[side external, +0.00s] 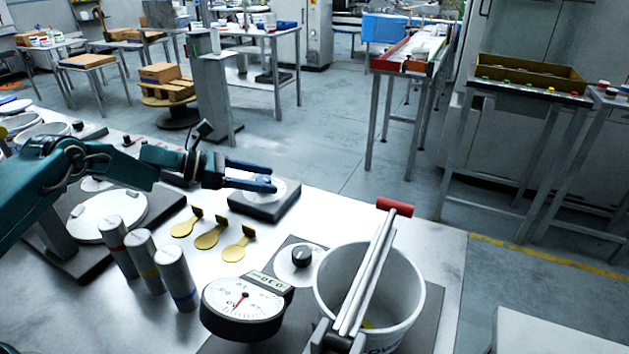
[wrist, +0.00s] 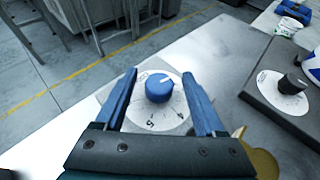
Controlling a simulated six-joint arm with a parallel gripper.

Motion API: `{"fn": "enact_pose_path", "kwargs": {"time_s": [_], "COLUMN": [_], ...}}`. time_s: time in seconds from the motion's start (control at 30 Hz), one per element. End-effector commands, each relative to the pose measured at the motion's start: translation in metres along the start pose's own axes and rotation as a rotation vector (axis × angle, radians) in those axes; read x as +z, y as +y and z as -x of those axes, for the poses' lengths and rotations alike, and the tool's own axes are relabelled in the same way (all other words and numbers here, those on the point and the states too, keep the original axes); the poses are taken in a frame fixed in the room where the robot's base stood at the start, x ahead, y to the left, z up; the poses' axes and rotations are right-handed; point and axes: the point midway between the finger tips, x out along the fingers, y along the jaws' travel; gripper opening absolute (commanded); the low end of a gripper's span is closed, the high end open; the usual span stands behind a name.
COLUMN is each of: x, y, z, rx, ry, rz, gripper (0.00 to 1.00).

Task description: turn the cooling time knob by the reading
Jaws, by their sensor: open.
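A blue knob (wrist: 159,87) with a white pointer mark sits on a white numbered dial (wrist: 150,118) in the wrist view. Its grey base (side external: 268,208) shows in the side view, with the knob mostly hidden behind my gripper. My gripper (wrist: 159,75) is open, its two blue fingers on either side of the knob in the picture, with no contact visible. In the side view my gripper (side external: 274,176) reaches over the dial. A round gauge (side external: 243,308) with a red needle and a small digit display (side external: 267,280) stands at the front; its reading is too small to tell.
A black knob (side external: 301,257) on a white dial stands beside a white bucket (side external: 407,318) with a red-ended lever (side external: 394,207). The table's right corner is clear.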

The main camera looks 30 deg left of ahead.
Motion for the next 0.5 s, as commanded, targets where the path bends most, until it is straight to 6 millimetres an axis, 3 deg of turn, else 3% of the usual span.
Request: {"fn": "enact_pose_path", "kwargs": {"time_s": [0.3,0.5], "x": [0.001,0.001], "y": [0.001,0.000], "z": [0.037,0.047], "rx": [0.004,0.000], "ry": [-0.001,-0.001], "rz": [0.000,-0.002], "gripper": [0.72,0.72]}}
